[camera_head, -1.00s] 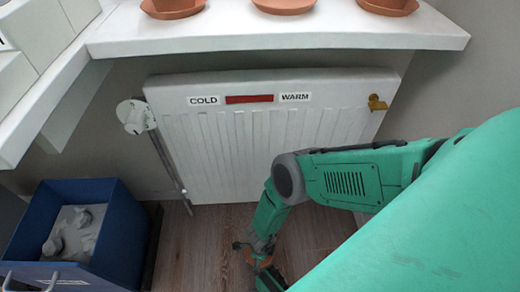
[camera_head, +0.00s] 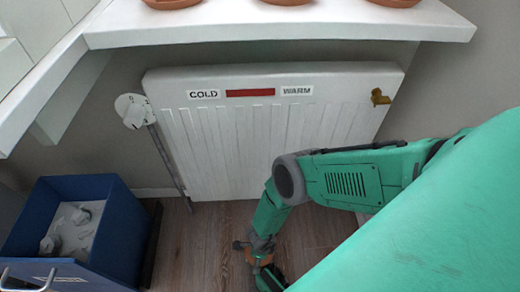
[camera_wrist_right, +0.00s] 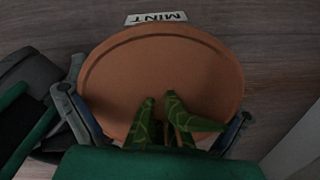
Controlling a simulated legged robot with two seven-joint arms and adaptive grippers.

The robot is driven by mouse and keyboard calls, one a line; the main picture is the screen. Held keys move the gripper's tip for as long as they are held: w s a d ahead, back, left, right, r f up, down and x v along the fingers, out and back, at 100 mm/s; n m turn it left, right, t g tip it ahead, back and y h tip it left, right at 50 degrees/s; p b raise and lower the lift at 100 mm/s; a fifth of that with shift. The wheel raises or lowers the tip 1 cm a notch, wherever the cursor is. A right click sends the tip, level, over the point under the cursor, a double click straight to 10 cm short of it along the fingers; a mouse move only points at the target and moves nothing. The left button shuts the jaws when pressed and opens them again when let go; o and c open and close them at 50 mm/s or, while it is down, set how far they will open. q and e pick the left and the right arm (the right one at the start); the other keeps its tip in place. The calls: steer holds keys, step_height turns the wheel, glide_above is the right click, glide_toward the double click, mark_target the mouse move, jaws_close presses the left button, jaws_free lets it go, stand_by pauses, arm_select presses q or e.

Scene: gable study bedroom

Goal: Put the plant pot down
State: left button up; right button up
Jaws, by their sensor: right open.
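The plant pot (camera_head: 262,261) is a small orange-brown shape low in the head view, mostly hidden by my right gripper (camera_head: 258,250). In the right wrist view the terracotta pot (camera_wrist_right: 160,75) fills the middle as a broad round shape, with green leaves (camera_wrist_right: 172,122) in front of it. A white MINT label (camera_wrist_right: 156,18) shows upside down at its far edge. My right gripper (camera_wrist_right: 152,118) is open, with one finger on each side of the pot. Whether the fingers touch it, and whether it rests on the floor, I cannot tell. My left gripper is out of view.
A white radiator (camera_head: 262,135) marked COLD and WARM stands against the wall. Above it is a white shelf (camera_head: 280,32) with terracotta saucers (camera_head: 285,2). A blue open drawer box (camera_head: 118,230) stands at left. Wooden floor (camera_head: 200,240) is bare between box and arm.

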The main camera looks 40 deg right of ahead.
step_height(320, 180, up, 12)
steer(key=p, duration=1)
steer(key=shift+p, duration=0.3)
steer(key=shift+s, duration=0.1)
